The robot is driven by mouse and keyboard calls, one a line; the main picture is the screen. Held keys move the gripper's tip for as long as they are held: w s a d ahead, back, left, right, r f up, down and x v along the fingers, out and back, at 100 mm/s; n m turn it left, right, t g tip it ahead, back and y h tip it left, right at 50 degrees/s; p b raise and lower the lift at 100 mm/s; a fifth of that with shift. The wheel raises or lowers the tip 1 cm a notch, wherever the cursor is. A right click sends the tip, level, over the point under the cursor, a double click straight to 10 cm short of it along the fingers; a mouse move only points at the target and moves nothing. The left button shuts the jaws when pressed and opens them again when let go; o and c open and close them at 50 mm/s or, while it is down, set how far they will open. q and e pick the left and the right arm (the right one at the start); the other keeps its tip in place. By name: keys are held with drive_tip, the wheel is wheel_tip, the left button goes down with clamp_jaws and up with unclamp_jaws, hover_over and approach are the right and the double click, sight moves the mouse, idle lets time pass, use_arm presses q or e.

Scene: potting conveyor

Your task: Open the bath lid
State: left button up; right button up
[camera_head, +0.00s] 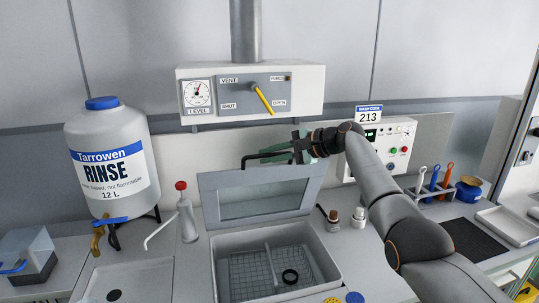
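The bath lid (211,197) is a grey framed panel with a window. It stands raised, tilted up at the back of the bath (222,243), whose inside is open to view. A black bar handle (262,156) runs along the lid's top edge. My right gripper (296,149) is at the right end of this handle, its arm reaching in from the right. The fingers overlap the handle's end, and their gap is too small to make out. Inside the bath are a wire basket with a divider (270,262) and a dark ring (290,276). My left gripper is not in view.
A vent control box (307,90) with a yellow lever hangs above the lid. A rinse jug (108,160) and a red-topped bottle (187,220) stand left. A control panel (397,140), small bottles (359,217) and a tool rack (440,190) are right.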

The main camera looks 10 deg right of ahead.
drive_tip(key=shift+o, duration=0.8)
drive_tip(key=shift+w+f, duration=0.1)
drive_tip(key=shift+f, duration=0.25)
drive_tip(key=shift+r, duration=0.1)
drive_tip(key=shift+r, duration=0.1)
drive_tip(key=shift+d, duration=0.1)
drive_tip(key=shift+d+r, duration=0.1)
drive_tip(key=b+v, duration=0.3)
drive_tip(key=v, duration=0.9)
drive_tip(key=shift+c, duration=0.4)
